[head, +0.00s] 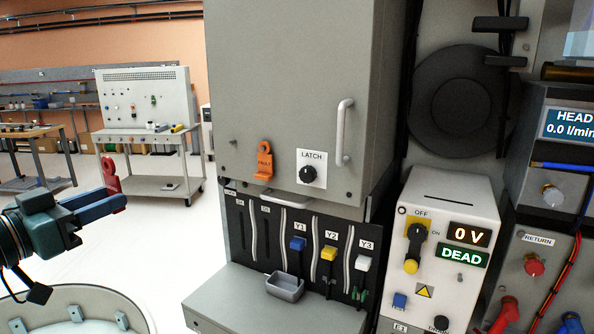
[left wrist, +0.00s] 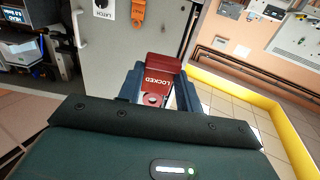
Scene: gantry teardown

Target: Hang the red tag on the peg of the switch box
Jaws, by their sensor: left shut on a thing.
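The red tag (head: 110,176) is held upright at the tips of my left gripper (head: 113,202), at the left of the head view. In the left wrist view the red tag (left wrist: 160,70) reads LOCKED and has a round hole near its lower end. The fingers of my left gripper (left wrist: 157,92) are shut on it. The switch box (head: 458,193) is the pale box at right, far from the gripper. Its yellow-handled switch (head: 415,245) is by the OFF mark, and its displays read 0 V and DEAD. I cannot clearly make out its peg. My right gripper is out of view.
A grey cabinet (head: 285,70) with a handle (head: 344,132), a LATCH knob (head: 308,173) and an orange tag (head: 264,160) stands between gripper and switch box. Below it, a small grey tray (head: 285,287) sits by coloured levers. Open floor (head: 160,230) lies at left.

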